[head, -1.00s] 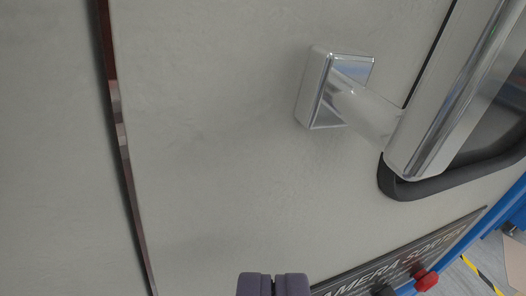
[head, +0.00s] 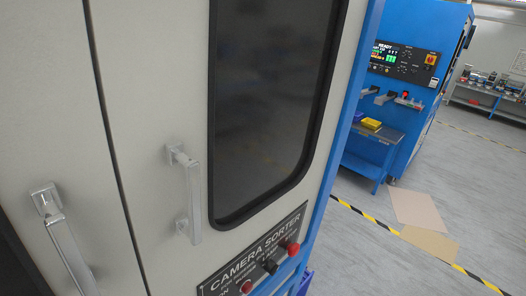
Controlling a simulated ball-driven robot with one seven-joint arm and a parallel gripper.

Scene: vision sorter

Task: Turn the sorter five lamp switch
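The camera sorter (head: 160,110) is a tall pale grey cabinet filling the left and middle of the head view. Its dark label panel (head: 240,262) reads "CAMERA SORTER" low on the door front. The panel carries a red knob (head: 293,248) at its right, a black knob (head: 270,267) in the middle and a red knob (head: 247,287) lower left. The smaller lettering is too tilted and small to read fully, so I cannot tell which knob is the lamp switch or whether this is sorter five. My gripper is out of view.
Two metal door handles stick out, one left (head: 64,235) and one right (head: 192,190) of the door seam. A dark window (head: 270,90) is above the panel. A blue machine (head: 420,65) stands behind at right. Grey floor (head: 480,200) with striped tape is open at right.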

